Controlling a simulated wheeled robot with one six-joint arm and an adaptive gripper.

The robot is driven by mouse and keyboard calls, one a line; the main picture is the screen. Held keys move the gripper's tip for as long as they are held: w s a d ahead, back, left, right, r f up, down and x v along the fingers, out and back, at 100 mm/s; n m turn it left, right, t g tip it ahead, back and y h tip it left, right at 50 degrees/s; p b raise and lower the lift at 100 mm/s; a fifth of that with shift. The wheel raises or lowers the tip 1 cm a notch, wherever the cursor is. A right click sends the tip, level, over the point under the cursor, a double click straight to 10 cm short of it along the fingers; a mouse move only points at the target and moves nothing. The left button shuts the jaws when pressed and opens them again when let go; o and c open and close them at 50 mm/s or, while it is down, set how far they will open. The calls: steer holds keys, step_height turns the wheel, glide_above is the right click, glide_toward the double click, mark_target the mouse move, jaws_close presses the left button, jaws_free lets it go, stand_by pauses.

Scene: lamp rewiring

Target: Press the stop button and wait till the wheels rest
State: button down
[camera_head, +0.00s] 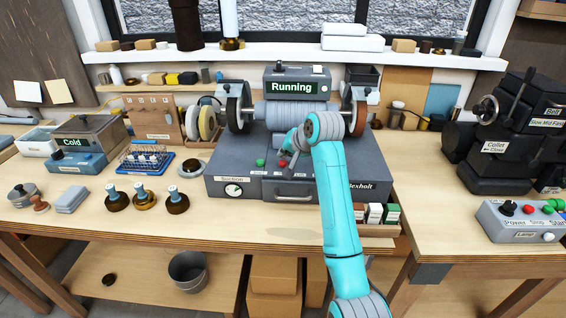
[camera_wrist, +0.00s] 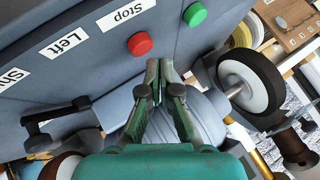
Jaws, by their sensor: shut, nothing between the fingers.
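The grey polishing machine (camera_head: 228,187) stands on the bench, and its display (camera_head: 292,87) reads "Running". Its wheels (camera_head: 238,106) and (camera_head: 359,117) sit at either end of the spindle housing; whether they turn cannot be told. The red stop button (camera_wrist: 141,44) shows in the wrist view beside a "Stop" label, with a green button (camera_wrist: 195,14) to its right. My gripper (camera_wrist: 160,66) is shut and empty. Its tips appear just below and right of the red button in that view, apart from it. In the head view my gripper (camera_head: 287,153) is over the machine's front panel.
A second control box (camera_head: 493,222) with red and green buttons sits on the right bench beside a dark machine (camera_head: 495,160). Brass-and-dark lamp parts (camera_head: 145,201), a blue rack (camera_head: 147,158) and a "Cold" box (camera_head: 85,138) stand left.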

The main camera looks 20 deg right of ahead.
mark_target(284, 163)
steer(key=shift+f, duration=0.15)
stand_by(0.3)
steer(key=shift+f, duration=0.3)
steer(key=shift+f, duration=0.45)
stand_by(0.7)
steer(key=shift+r, duration=0.9)
steer(key=shift+r, duration=0.15)
steer(key=shift+r, duration=2.35)
